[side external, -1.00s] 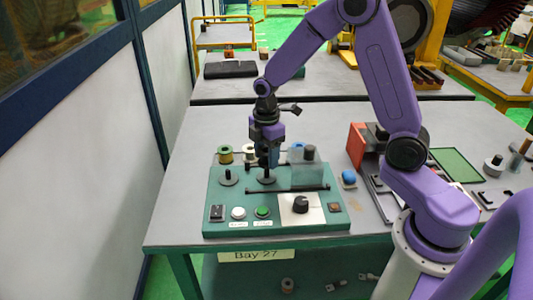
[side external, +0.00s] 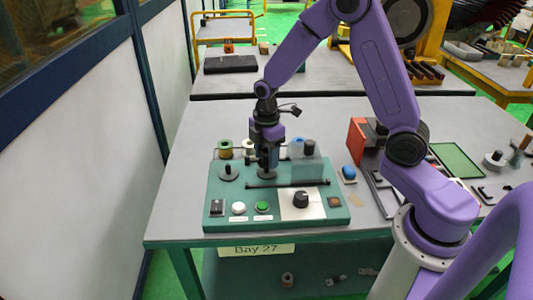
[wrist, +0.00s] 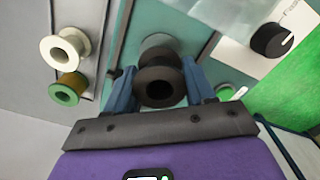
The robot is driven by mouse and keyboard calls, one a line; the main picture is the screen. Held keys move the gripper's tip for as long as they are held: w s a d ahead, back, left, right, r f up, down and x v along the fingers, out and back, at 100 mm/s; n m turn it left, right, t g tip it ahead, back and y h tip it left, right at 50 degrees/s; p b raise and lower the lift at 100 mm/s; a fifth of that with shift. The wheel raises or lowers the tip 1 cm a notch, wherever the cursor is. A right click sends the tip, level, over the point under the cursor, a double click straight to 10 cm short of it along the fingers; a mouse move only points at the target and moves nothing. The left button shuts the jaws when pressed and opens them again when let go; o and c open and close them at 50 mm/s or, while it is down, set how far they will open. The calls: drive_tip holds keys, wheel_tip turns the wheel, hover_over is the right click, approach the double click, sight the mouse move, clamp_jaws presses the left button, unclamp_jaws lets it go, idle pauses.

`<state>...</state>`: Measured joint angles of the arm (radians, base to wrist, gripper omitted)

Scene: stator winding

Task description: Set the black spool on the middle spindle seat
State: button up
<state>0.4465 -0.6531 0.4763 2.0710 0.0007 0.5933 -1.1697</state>
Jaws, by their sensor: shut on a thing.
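My gripper (side external: 268,166) points down over the middle spindle seat (side external: 267,175) of the green fixture, just left of its clear cover. In the wrist view my gripper (wrist: 160,88) has its blue fingers shut on the black spool (wrist: 160,73), one on each side. The spool's round end and central hole face the camera. A grey disc, apparently the middle seat (wrist: 158,42), shows just beyond the spool and is partly hidden by it. In the side view the fingers hide most of the spool. I cannot tell whether it touches the seat.
The left spindle seat (side external: 228,174) is bare. A translucent cover (side external: 305,170) stands close to the right of my gripper. Cream (wrist: 65,48) and green-brass (wrist: 67,88) spools stand behind. A black knob (side external: 301,199) and buttons line the front. The table's left end is clear.

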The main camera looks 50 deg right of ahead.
drive_tip(key=shift+f, duration=1.3)
idle(0.4)
drive_tip(key=o, duration=1.3)
drive_tip(key=shift+o, duration=0.2)
drive_tip(key=shift+r, duration=0.1)
drive_tip(key=shift+r, duration=3.4)
drive_tip(key=s+a+r+m, duration=0.1)
drive_tip(key=s+a+r, duration=0.15)
drive_tip(key=s, duration=0.45)
drive_tip(key=s+a+r+m, duration=0.1)
drive_tip(key=s+a+r, duration=0.1)
drive_tip(key=s+a, duration=0.35)
drive_tip(key=s+d+r, duration=0.1)
drive_tip(key=s+d, duration=0.1)
drive_tip(key=s, duration=0.5)
drive_tip(key=s+d+r+m, duration=0.1)
drive_tip(key=s, duration=0.7)
drive_tip(key=shift+s+d, duration=0.3)
drive_tip(key=shift+d, duration=0.05)
